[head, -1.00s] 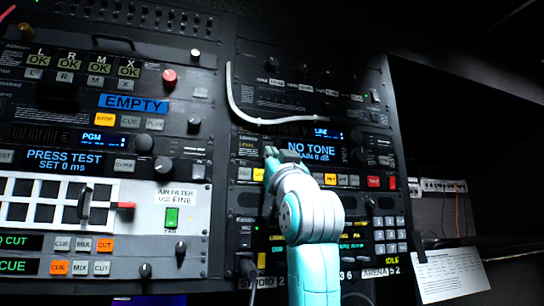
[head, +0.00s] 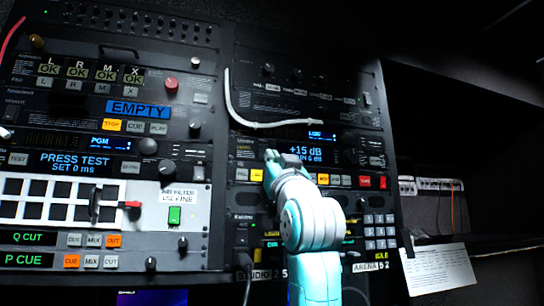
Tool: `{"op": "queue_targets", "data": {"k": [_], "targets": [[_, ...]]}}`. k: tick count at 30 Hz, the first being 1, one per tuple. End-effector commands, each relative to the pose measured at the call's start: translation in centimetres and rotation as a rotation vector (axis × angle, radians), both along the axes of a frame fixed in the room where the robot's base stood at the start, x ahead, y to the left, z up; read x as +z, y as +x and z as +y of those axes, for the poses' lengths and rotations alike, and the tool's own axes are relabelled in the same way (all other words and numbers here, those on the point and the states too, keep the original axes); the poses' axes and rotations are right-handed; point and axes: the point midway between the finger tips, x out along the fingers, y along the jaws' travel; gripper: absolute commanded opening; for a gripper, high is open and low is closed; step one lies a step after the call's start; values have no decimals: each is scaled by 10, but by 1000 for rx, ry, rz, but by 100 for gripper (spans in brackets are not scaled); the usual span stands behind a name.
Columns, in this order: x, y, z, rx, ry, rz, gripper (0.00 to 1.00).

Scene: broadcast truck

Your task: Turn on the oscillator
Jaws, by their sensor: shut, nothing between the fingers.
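A rack unit at the centre has a blue-lit display (head: 305,155) that reads about "+15 dB" with a smaller, hard-to-read line below. A row of buttons runs under it: a yellow one (head: 257,175), an amber one (head: 323,179) and a red one (head: 366,182), with white ones between. No label naming the oscillator is readable. My gripper (head: 270,157) is shut and empty, in front of this unit just left of the display. It hides part of the button row. I cannot tell whether its tip touches the panel.
A white cable (head: 256,122) hangs across the panel above. The left rack holds an "EMPTY" display (head: 138,108), a red knob (head: 171,84) and a red-tipped lever (head: 132,205). A keypad (head: 380,231) is below right. A paper sheet (head: 438,270) hangs at a dark shelf on the right.

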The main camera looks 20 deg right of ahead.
Motion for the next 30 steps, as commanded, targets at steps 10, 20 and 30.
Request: {"op": "queue_targets", "data": {"k": [10,20,30], "targets": [[-39,-27,0,0,0,5,0],[-69,-52,0,0,0,3,0],[-72,-54,0,0,0,4,0]]}}
